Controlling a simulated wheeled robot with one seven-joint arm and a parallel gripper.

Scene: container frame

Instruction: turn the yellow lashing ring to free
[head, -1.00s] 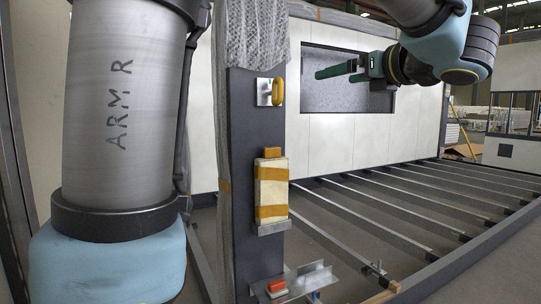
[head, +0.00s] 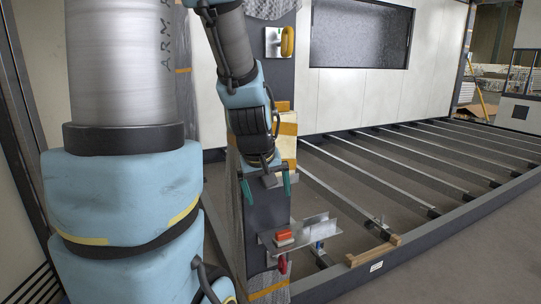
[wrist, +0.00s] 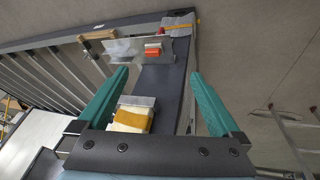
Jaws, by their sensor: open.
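The yellow lashing ring (head: 288,41) is an upright oval on a small metal plate (head: 272,42) near the top of the dark grey post (head: 266,215) in the head view. It does not show in the wrist view. My gripper (head: 266,190) is well below the ring, in front of the post, with its green fingers pointing down. The fingers are spread wide and hold nothing. In the wrist view my gripper (wrist: 158,74) frames part of the post between its fingers.
A cream block with orange bands (wrist: 133,118) is on the post, partly hidden by my arm in the head view. Below, a metal bracket (head: 315,232) carries a red-orange piece (head: 284,236). Metal floor bars (head: 390,165) lie to the right.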

